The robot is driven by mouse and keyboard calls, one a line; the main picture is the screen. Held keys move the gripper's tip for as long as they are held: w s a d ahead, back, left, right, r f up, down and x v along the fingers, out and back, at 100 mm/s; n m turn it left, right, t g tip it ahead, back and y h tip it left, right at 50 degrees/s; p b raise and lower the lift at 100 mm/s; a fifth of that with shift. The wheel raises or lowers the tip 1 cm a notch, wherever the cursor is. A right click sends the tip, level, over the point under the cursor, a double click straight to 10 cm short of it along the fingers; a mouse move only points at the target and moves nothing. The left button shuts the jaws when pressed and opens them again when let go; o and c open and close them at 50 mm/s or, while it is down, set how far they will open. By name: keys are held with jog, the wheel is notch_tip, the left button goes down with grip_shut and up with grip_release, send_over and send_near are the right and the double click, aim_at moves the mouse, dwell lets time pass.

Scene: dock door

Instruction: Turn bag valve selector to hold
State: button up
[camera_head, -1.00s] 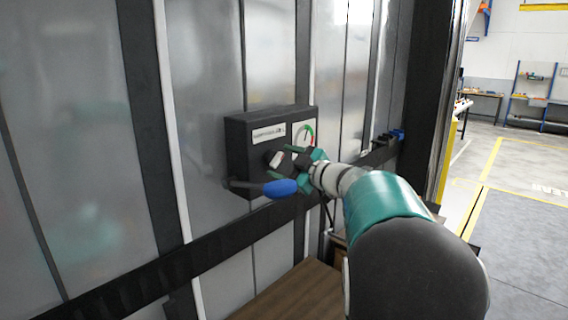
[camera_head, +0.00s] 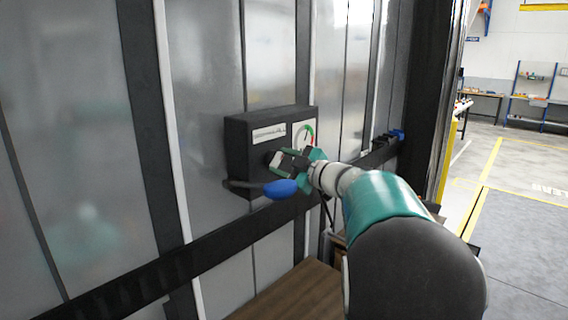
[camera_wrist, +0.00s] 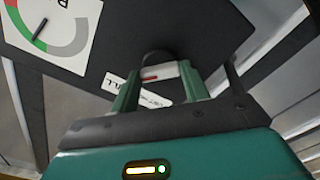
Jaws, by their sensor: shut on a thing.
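The bag valve selector (camera_head: 271,157) is a dark knob on the front of a black control box (camera_head: 240,146), which is mounted on the grey metal wall. In the wrist view, the selector (camera_wrist: 157,58) shows a dark rounded edge and a light face with a red mark. My gripper (camera_head: 282,160) is shut on the selector, one teal finger on each side of it. The wrist view also shows my gripper (camera_wrist: 161,78) around it. A white label beside the knob is partly hidden by the fingers; its end reads "LL". I cannot read the selector's setting.
A round gauge (camera_head: 304,136) with green and red bands is at the box's upper right. A blue-ended lever (camera_head: 280,188) sticks out below my gripper. A wooden surface (camera_head: 291,297) lies below. Open floor (camera_head: 515,225) is at the right.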

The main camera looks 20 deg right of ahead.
jog(key=n, duration=0.4)
jog(key=shift+n, duration=2.5)
jog(key=o, duration=1)
jog(key=v, duration=1.4)
jog(key=shift+w, duration=0.1)
